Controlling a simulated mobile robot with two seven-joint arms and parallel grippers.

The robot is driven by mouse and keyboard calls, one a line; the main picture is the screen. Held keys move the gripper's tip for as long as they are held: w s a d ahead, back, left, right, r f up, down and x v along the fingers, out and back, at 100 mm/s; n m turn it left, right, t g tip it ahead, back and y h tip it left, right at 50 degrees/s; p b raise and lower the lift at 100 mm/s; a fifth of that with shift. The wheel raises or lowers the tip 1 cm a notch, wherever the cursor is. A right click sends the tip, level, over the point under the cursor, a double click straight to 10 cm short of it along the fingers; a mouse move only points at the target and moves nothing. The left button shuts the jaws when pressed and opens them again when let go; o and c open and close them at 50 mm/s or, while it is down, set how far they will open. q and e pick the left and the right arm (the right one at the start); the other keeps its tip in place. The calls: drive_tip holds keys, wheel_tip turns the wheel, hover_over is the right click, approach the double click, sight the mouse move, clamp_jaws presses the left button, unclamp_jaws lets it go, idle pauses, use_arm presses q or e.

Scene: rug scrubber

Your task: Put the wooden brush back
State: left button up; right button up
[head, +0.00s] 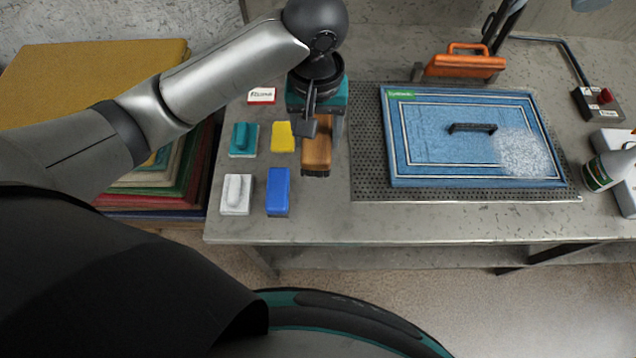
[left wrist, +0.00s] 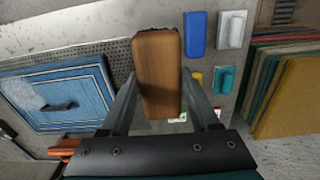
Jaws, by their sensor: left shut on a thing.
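The wooden brush (head: 317,155) is a brown block with dark bristles under it. It is at the left part of the grey table, right of a yellow sponge (head: 283,137). My left gripper (head: 308,128) reaches it from above and is shut on it. In the left wrist view the brush (left wrist: 158,75) sits between the two fingers (left wrist: 158,100). I cannot tell whether its bristles touch the table. My right gripper is not in view.
Near the brush lie a blue block (head: 278,190), a white brush (head: 237,195), a teal brush (head: 244,138) and a label card (head: 262,96). A blue rug (head: 440,150) with foam and a black-handled brush (head: 472,128) lies on the perforated plate (head: 372,190). An orange tool (head: 465,66) stands behind.

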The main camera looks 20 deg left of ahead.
use_arm(q)
drive_tip(key=shift+s+d+r+p, duration=0.15)
drive_tip(key=shift+s+p, duration=0.05)
drive_tip(key=shift+p, duration=0.15)
wheel_tip(320, 180, down, 20)
drive_tip(key=b, duration=0.3)
drive_tip(key=shift+b, duration=0.35)
drive_tip(key=o, duration=1.3)
wheel_tip(320, 180, up, 12)
drive_tip(key=shift+p, duration=1.2)
